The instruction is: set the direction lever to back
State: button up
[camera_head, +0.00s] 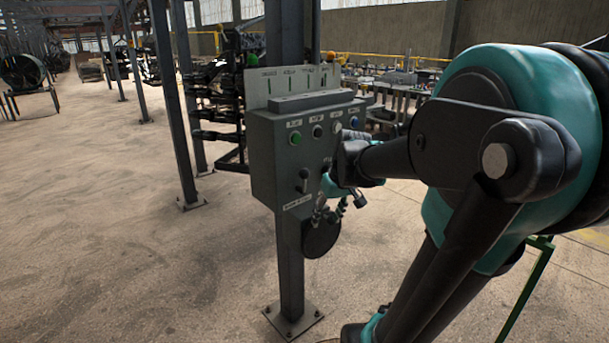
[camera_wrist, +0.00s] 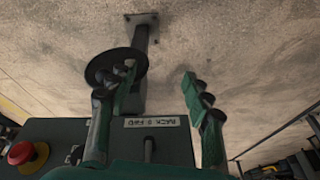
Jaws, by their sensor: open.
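The direction lever (camera_head: 304,180) is a short handle low on the front of a grey control box (camera_head: 262,150). A white label (camera_head: 297,201) sits just below it. In the wrist view, which is upside down, the lever (camera_wrist: 148,150) stands near the middle of the BACK 0 FWD label (camera_wrist: 150,122); its exact setting is hard to tell. My gripper (camera_head: 331,209) is just right of and below the lever in the head view. In the wrist view my gripper (camera_wrist: 160,80) is open, its fingers spread either side of the lever and label, with nothing held.
A green button (camera_head: 295,138) and other buttons line the box's upper front. A red button (camera_wrist: 22,153) shows in the wrist view. A dark disc (camera_head: 320,238) hangs by the post (camera_head: 290,270) under the box. Open floor (camera_head: 110,240) lies left.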

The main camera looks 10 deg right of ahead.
aim_at(306, 169)
jog(key=w+d+r+n+y, duration=0.1)
jog(key=w+r+n, duration=0.15)
jog(key=r, duration=0.55)
jog(key=w+r+n+g+y, duration=0.1)
jog(key=w+r, duration=0.3)
jog(key=r, duration=0.4)
jog(key=w+d+r+n+y, duration=0.15)
jog(key=w+r, duration=0.25)
jog(key=r, duration=0.4)
jog(key=shift+h, duration=0.25)
jog(key=x, duration=1.7)
jog(key=shift+s+a+f, duration=0.15)
jog(key=shift+a+f, duration=0.05)
jog(key=shift+f, duration=0.2)
grip_shut()
